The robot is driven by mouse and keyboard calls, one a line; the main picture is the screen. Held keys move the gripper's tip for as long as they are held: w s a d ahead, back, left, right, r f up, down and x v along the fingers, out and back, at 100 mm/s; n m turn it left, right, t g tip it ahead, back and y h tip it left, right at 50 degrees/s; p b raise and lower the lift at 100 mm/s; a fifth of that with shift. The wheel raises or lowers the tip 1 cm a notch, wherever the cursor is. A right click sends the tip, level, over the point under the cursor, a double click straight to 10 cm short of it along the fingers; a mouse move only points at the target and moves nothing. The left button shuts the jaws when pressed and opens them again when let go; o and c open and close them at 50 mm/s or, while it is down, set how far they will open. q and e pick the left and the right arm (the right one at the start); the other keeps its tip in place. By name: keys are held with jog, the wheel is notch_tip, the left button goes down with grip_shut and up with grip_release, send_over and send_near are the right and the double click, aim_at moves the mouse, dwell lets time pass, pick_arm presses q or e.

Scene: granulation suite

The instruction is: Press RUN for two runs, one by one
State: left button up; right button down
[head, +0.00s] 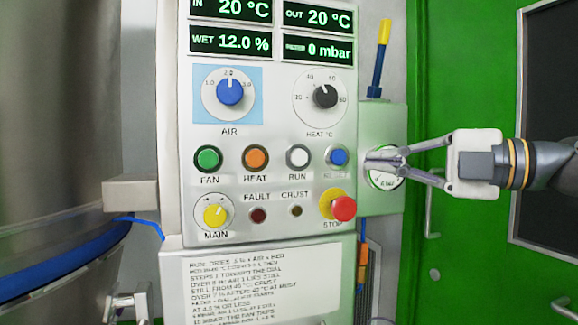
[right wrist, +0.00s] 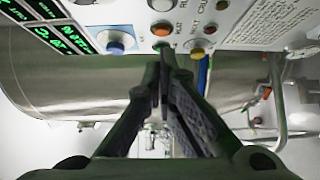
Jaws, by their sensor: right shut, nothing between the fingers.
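The white RUN button (head: 297,157) is on the control panel (head: 275,205), in the row between the orange HEAT button (head: 256,158) and the blue RESET button (head: 339,157). It also shows at the top edge of the right wrist view (right wrist: 161,5). My right gripper (head: 372,160) is shut and empty. In the head view its tips are right of RESET, over a round gauge (head: 386,180) that they partly cover. In the right wrist view the fingers point toward the panel; their distance from it cannot be told. My left gripper is out of view.
The red STOP button (head: 343,208) sits low on the panel's right side. The green FAN button (head: 208,158) and yellow MAIN knob (head: 215,214) are at the left. Displays (head: 230,43) read 20 °C, 20 °C, 12.0 % and 0 mbar. A steel vessel (head: 60,110) stands at left.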

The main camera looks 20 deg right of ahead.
aim_at(299, 158)
jog(key=shift+s+d+r, duration=0.1)
jog(key=shift+s+d, duration=0.1)
jog(key=x, duration=0.4)
jog(key=w+d+x, duration=0.1)
jog(key=x, duration=0.3)
jog(key=w+d+x, duration=0.1)
jog(key=x, duration=0.4)
jog(key=shift+w, duration=0.1)
